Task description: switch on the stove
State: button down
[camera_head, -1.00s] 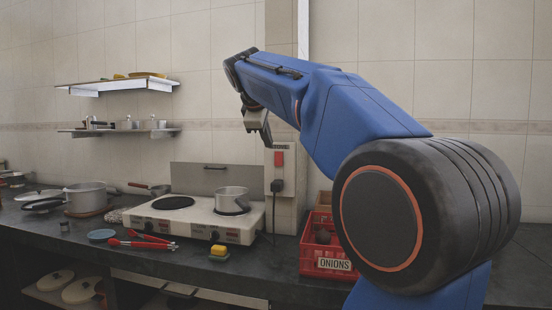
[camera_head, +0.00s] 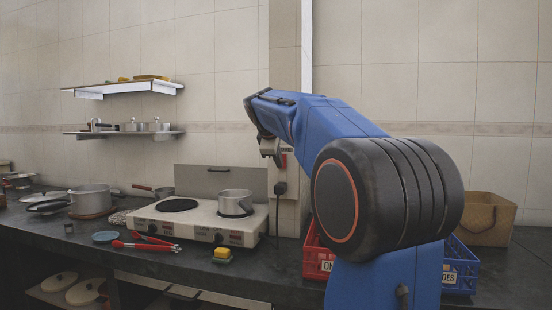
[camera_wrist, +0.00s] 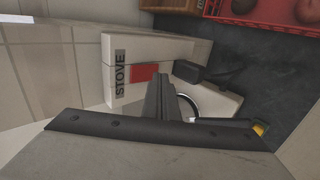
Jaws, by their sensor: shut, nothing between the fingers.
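The two-plate stove (camera_head: 190,222) stands on the dark counter with a pot (camera_head: 235,200) on its right plate. On the wall column right of it is a pale switch box with a red switch (camera_head: 284,160), mostly hidden behind my gripper (camera_head: 271,155) in the head view. In the wrist view the box (camera_wrist: 125,50) bears the label STOVE, and the red switch (camera_wrist: 144,73) shows clear. My gripper (camera_wrist: 165,82) is shut and empty, its tips beside the switch. I cannot tell whether they touch it.
A black plug (camera_head: 280,188) with a hanging cord sits below the switch. Red tongs (camera_head: 145,245), a yellow sponge (camera_head: 221,252) and a red crate (camera_head: 317,258) are on the counter.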

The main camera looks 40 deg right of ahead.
jog(key=shift+w+d, duration=0.45)
jog(key=shift+d, duration=0.15)
jog(key=shift+f, duration=0.1)
jog(key=shift+w+d+f, duration=0.1)
jog(key=shift+d, duration=0.05)
notch_tip(320, 180, up, 2)
dwell(0.6)
jog(key=shift+f, duration=0.1)
jog(key=v, duration=1.7)
jog(key=shift+r, duration=0.3)
